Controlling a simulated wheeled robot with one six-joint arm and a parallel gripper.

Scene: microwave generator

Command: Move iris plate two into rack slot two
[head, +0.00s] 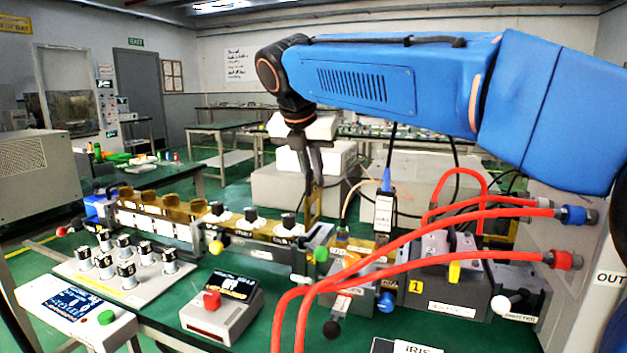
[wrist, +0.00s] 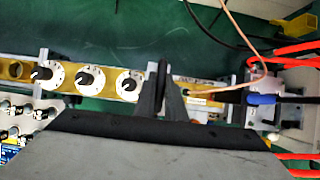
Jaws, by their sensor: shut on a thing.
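My gripper (head: 313,150) points straight down above the right part of the brass waveguide line and is shut on a thin upright brass-coloured plate (head: 313,203), which I take for iris plate two. No number on it is readable. The plate's lower end is near the gap in the line; I cannot tell whether it touches. In the wrist view my gripper (wrist: 161,85) shows its fingers close together over the line, right of the dials, and the plate is mostly hidden.
Red hoses (head: 420,235) arch over the right side of the bench. Dials with black knobs (head: 250,215) line the waveguide left of my gripper. A grey box with a red button (head: 221,305) and a tray of small black-and-white knobs (head: 123,262) stand in front.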

